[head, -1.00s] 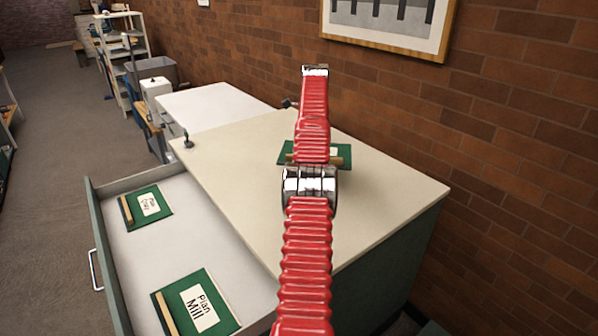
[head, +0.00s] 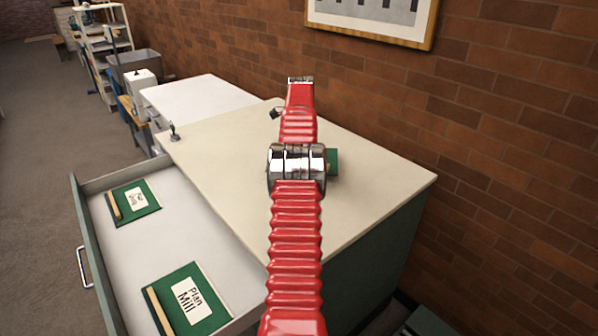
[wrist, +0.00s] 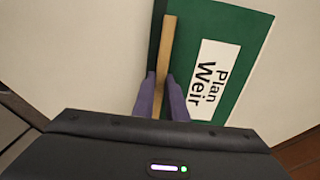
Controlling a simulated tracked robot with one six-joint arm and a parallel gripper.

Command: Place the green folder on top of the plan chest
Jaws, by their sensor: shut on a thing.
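My gripper (wrist: 161,80) is shut on the wooden strip of a green folder (wrist: 240,30), labelled "Plan Weir", in the wrist view. In the head view my red arm hides the gripper and most of this folder; a small green piece (head: 333,161) shows to the right of the arm. The plan chest has a cream top (head: 375,185) and dark green sides. The folder is over this top; I cannot tell whether it touches it.
The chest's open drawer (head: 165,245) holds two more green folders, "Plan Mill" (head: 212,285) and one with a label too small to read (head: 142,190). A brick wall (head: 500,150) stands close on the right. A white-topped unit (head: 195,95) stands behind.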

